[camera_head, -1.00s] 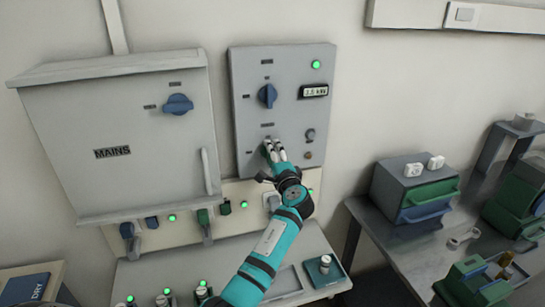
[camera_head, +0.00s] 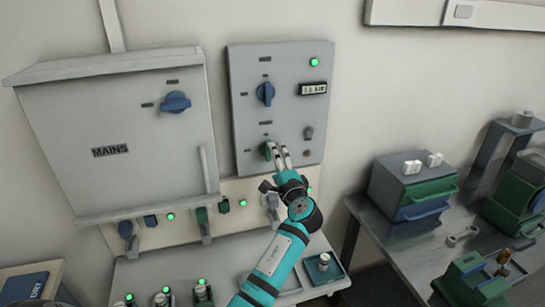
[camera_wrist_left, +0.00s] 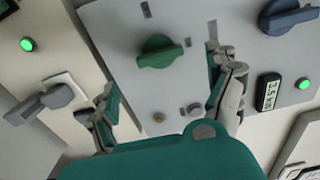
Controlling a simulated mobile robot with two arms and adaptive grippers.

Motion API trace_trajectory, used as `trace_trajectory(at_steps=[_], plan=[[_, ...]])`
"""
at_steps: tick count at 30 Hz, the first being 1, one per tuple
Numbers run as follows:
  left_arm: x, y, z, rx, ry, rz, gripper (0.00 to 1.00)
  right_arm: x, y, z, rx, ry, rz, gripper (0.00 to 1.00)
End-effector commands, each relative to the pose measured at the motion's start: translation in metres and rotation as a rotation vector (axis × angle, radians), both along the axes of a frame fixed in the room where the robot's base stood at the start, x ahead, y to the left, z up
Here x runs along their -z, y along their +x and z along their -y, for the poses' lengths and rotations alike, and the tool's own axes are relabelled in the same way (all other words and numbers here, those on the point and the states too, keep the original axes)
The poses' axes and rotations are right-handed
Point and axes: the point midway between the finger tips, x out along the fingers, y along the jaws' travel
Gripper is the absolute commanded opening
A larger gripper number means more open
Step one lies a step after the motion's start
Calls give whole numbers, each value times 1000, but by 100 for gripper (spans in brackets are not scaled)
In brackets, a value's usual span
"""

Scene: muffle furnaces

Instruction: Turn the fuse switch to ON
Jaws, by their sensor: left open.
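The grey panel (camera_head: 240,100) on the wall carries a blue rotary knob (camera_head: 265,93) above and a green rotary knob (camera_head: 265,151) below. Their labels are too small to read, so I cannot tell which is the fuse switch. My left gripper (camera_head: 281,157) is at the panel's lower part, just right of the green knob. In the left wrist view the left gripper (camera_wrist_left: 165,95) is open and empty. Its fingers are spread, with the green knob (camera_wrist_left: 160,51) beyond them, apparently not gripped. My right gripper is not in view.
The MAINS cabinet (camera_head: 120,140) with its own blue knob is to the left. Lever switches and green lamps line the strip below. A side table (camera_head: 400,245) with drawer boxes stands right. Wall right of the panel is clear.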

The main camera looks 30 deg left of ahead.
Motion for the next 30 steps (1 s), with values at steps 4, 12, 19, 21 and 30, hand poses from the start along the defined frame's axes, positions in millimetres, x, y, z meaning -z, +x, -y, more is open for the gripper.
trace_trajectory(at_steps=[4,12,19,21,30], plan=[[1,-21,25,1,-2,-1,88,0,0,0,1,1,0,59],[0,-43,50,0,-1,-1,88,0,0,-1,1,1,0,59],[0,-45,53,0,0,0,88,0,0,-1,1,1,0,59],[0,-45,53,0,0,0,88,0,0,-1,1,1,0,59],[0,-45,53,0,0,0,88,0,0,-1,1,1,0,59]])
